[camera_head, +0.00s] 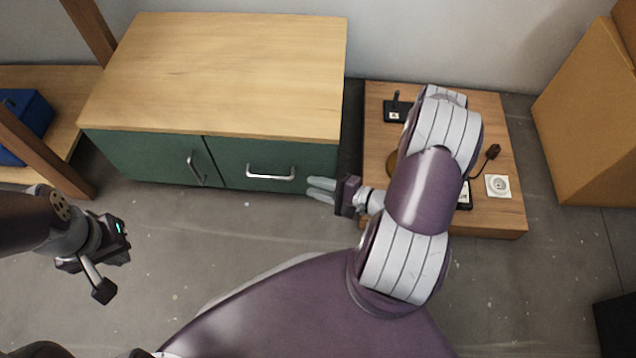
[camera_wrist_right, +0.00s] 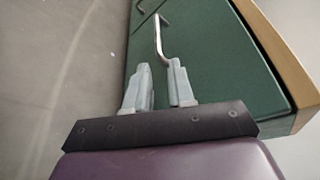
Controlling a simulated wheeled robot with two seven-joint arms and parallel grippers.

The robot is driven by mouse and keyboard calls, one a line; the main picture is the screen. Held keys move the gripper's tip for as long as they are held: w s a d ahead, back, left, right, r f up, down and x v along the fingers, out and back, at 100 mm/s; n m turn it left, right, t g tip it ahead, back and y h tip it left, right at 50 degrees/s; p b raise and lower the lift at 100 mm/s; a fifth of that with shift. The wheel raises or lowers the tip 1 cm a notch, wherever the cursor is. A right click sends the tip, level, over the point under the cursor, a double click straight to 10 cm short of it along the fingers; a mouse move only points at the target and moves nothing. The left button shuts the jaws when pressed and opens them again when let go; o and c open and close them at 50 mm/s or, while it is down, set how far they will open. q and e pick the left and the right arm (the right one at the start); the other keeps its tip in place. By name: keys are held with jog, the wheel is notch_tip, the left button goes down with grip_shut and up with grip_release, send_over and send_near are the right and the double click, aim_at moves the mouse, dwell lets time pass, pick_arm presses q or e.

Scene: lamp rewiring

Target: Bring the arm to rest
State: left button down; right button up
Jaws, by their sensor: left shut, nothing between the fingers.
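My right arm reaches up from the bottom middle and bends over the low wooden table (camera_head: 500,212). My right gripper (camera_head: 318,190) points left, in front of the green cabinet (camera_head: 262,153) near its right drawer handle (camera_head: 270,174). Its two pale fingers are a little apart with nothing between them. In the right wrist view, the fingers (camera_wrist_right: 160,75) point toward the green front and a metal handle (camera_wrist_right: 160,40); I cannot tell if they touch it. My left gripper (camera_head: 103,288) hangs over the floor at the left, shut and empty.
On the table are a black device (camera_head: 397,111), a dark plug (camera_head: 492,151) and a white socket (camera_head: 497,186). My right arm hides its middle. A cardboard box (camera_head: 590,115) stands right; a blue box (camera_head: 25,122) is on the left shelf. Floor before the cabinet is clear.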

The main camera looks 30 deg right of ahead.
dwell(0.5)
jog(key=s+d+f+n+g+h+p, duration=0.1)
jog(key=s+d+f+n+g+h, duration=0.4)
jog(key=f+n+g, duration=0.15)
jog(key=s+d+r+n+g+h+p, duration=0.1)
jog(key=d+r+n+g+h+p, duration=0.15)
jog(key=r, duration=0.35)
jog(key=s+d+r+n+g+h+p, duration=0.1)
jog(key=s+d+r+n+g+p, duration=0.15)
jog(key=r, duration=0.35)
jog(key=w+a+r+n+p, duration=0.1)
jog(key=a+r+n+p, duration=0.3)
jog(key=r, duration=0.8)
jog(key=w+a+r+h+p, duration=0.1)
jog(key=a+r+p, duration=0.1)
jog(key=a+r, duration=0.65)
jog(key=w+a+r+n+p, duration=0.1)
jog(key=a+r+n+p, duration=0.2)
jog(key=r, duration=1.1)
notch_tip(320, 180, up, 36)
jog(key=m+p, duration=0.1)
jog(key=p, duration=3.6)
jog(key=shift+s+d+r+t+p, duration=0.15)
jog(key=shift+d+t+p, duration=0.15)
jog(key=shift+d+t, duration=0.1)
